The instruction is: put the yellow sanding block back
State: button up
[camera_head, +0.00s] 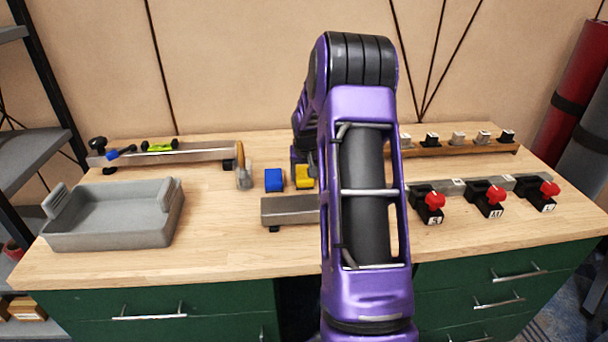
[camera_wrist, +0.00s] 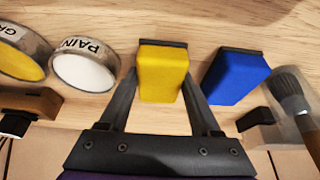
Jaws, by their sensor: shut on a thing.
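The yellow sanding block (camera_head: 305,177) shows at the left edge of my arm in the head view, close to the right of the blue block. In the wrist view, the yellow sanding block (camera_wrist: 163,75) has a dark backing strip and sits between the fingers of my gripper (camera_wrist: 161,92), which is shut on it. I cannot tell whether it touches the wooden table. The blue block (camera_head: 274,180) stands on the table; in the wrist view, the blue block (camera_wrist: 234,77) is just right of my right finger, apart from it. In the head view my arm hides most of the gripper.
A brush (camera_head: 243,172) stands left of the blue block. A grey tray (camera_head: 110,242) is at left, a metal bar (camera_head: 290,211) in front, red-knobbed clamps (camera_head: 433,202) at right.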

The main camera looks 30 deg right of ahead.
jog(key=shift+f, duration=0.25)
jog(key=o, duration=1.3)
jog(key=shift+r, duration=0.1)
jog(key=shift+r, duration=0.4)
jog(key=p+v, duration=0.1)
jog(key=v, duration=1)
jog(key=shift+r+p, duration=0.25)
jog(key=shift+p, duration=0.05)
jog(key=shift+s+a, duration=0.1)
